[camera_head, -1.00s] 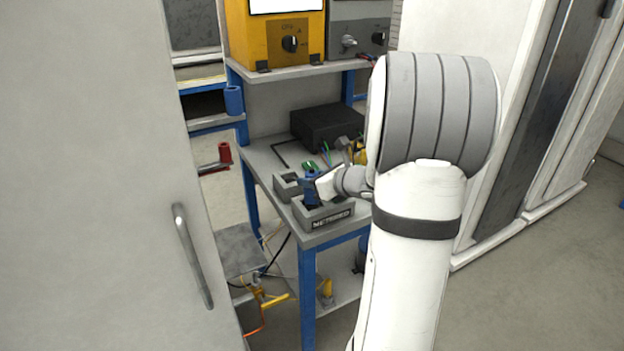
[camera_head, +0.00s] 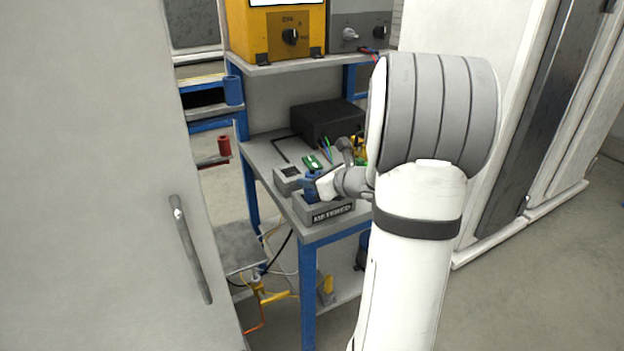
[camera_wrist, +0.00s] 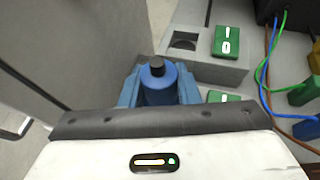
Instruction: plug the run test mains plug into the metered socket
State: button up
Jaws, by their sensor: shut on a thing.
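A blue plug (camera_wrist: 160,88) with a dark tip on its top sits between my gripper's jaws in the wrist view. My gripper (camera_head: 312,188) is shut on it; in the head view the blue plug and jaws are hard to tell apart. Whether the plug is seated in the socket is hidden by my gripper and arm.
Behind it stands a second grey socket block (camera_head: 287,178) with an empty round recess and a green switch (camera_wrist: 228,41). A black box (camera_head: 325,121) with coloured wires stands at the back of the bench. A grey cabinet door (camera_head: 100,180) stands close on the left.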

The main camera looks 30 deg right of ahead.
jog(key=shift+f+b, duration=0.4)
jog(key=shift+f, duration=0.1)
jog(key=o, duration=1.1)
jog(key=shift+c, duration=0.2)
jog(key=v, duration=0.7)
jog(key=shift+s+p, duration=0.35)
jog(key=shift+p, duration=0.1)
jog(key=shift+d+r, duration=0.1)
